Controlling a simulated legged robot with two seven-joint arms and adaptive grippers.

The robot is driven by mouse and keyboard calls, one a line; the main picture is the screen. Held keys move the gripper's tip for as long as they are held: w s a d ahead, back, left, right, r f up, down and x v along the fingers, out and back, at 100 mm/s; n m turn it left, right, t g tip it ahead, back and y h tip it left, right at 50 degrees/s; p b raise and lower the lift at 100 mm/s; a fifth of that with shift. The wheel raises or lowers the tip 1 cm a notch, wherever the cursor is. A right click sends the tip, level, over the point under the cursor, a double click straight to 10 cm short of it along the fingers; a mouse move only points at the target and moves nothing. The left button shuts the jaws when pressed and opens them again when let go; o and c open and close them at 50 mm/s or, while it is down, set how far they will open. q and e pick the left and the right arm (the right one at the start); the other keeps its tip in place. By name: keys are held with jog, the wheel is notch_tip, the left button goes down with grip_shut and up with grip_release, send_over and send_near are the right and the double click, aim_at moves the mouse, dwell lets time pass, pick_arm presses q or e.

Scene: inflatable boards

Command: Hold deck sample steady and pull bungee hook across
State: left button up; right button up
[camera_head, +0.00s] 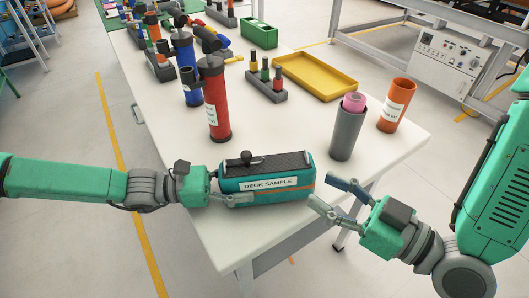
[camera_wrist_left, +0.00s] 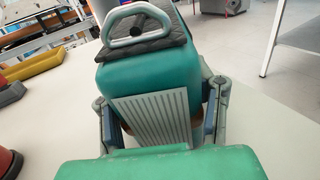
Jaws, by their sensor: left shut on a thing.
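The deck sample (camera_head: 265,178) is a teal block with a dark padded top and a "DECK SAMPLE" label, lying near the table's front edge. My left gripper (camera_head: 222,188) is shut on its left end. In the left wrist view the fingers stand on both sides of the deck sample (camera_wrist_left: 145,80), and a metal loop with a dark bar shows on its top. An orange cord runs along its front side in the head view. A bungee hook cannot be made out clearly. My right gripper (camera_head: 330,197) is open and empty, just right of the deck sample's right end.
A red pump (camera_head: 214,105) and a blue pump (camera_head: 187,75) stand behind the deck sample. A grey tube (camera_head: 346,132) with a pink roll and an orange tube (camera_head: 397,105) stand at the right. A yellow tray (camera_head: 345,88) lies behind. White table (camera_head: 285,130) between is clear.

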jog(key=shift+s+d, duration=0.2)
jog(key=shift+d, duration=0.05)
jog(key=shift+c, duration=0.4)
jog(key=c, duration=0.7)
jog(key=shift+a, duration=0.2)
grip_shut()
jog(key=n+t+h, duration=0.1)
jog(key=n+t, duration=0.1)
jog(key=n, duration=0.5)
send_near(247, 159)
jog(key=s+d, duration=0.1)
jog(key=s, duration=0.1)
jog(key=s+a+n+t+h, duration=0.2)
jog(key=s+a+n, duration=0.25)
jog(key=n, duration=0.45)
jog(key=shift+g, duration=0.3)
jog(key=shift+w+a, duration=0.8)
jog(key=shift+w, duration=1.05)
jog(key=shift+w+a, duration=0.8)
jog(key=shift+w, duration=1.1)
jog(key=shift+w+a, duration=0.75)
jog(key=shift+w, duration=1.1)
